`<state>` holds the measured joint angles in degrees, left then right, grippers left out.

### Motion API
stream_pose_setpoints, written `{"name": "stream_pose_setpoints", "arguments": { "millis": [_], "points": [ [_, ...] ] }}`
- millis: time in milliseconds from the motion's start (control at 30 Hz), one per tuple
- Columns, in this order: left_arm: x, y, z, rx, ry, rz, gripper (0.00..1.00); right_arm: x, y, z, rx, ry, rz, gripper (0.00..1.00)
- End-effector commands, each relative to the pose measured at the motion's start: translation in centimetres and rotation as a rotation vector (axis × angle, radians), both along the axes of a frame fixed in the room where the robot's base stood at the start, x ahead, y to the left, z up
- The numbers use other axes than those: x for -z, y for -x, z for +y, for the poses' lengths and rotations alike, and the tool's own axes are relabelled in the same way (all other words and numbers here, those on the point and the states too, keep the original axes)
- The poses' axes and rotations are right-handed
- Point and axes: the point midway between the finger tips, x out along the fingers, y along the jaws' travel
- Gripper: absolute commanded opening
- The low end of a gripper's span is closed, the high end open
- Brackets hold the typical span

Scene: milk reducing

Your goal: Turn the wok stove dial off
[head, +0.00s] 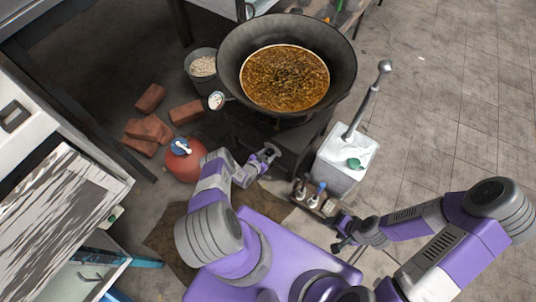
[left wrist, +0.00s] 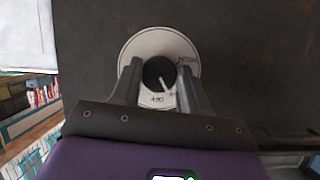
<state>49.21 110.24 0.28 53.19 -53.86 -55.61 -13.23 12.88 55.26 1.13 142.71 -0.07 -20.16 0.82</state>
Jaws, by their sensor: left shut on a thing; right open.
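The wok stove (head: 297,152) is a dark block under a large black wok (head: 236,55) full of brown stew. Its dial is a black round knob (left wrist: 153,70) on a white round plate (left wrist: 135,47) in the left wrist view. The knob's white pointer aims down and slightly right, near the lower lettering; other lettering is at the upper right. My left gripper (head: 270,151) is at the stove's front, its fingers (left wrist: 158,82) on both sides of the knob and shut on it. My right gripper (head: 341,232) is open and empty, low on the right, away from the dial.
A white bin (head: 340,178) with a long-handled tool stands right of the stove. A red gas canister (head: 183,163) and bricks (head: 147,130) lie left. A small bottle rack (head: 313,200) is near my right gripper. The tiled floor at right is clear.

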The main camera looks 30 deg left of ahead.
Motion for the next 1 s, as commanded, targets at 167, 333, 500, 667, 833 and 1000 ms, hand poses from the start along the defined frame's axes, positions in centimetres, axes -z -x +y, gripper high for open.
{"name": "stream_pose_setpoints", "arguments": {
  "millis": [167,333,500,667,833,1000],
  "points": [
    [0.0,0.07,-0.31,0.004,-0.136,-0.009,0.14,-0.28,0.0,0.0,0.0,0.0,0.0,0.63],
    [0.06,0.09,-0.4,0.004,-0.272,-0.02,0.14,-0.35,0.0,0.0,0.0,0.0,0.0,0.63],
    [0.1,0.08,-0.44,0.004,-0.395,-0.03,0.14,-0.28,0.0,0.0,0.0,0.0,0.0,0.63],
    [0.15,0.09,-0.48,0.004,-0.483,-0.036,0.14,-0.17,0.0,0.0,0.0,0.0,0.0,0.63],
    [0.16,0.13,-0.46,0.003,-0.543,-0.041,0.14,-0.09,0.0,0.0,0.0,0.0,0.0,0.63],
    [0.15,0.12,-0.45,0.004,-0.57,-0.042,0.14,-0.06,0.0,0.0,0.0,0.0,0.0,0.63]
  ]
}}
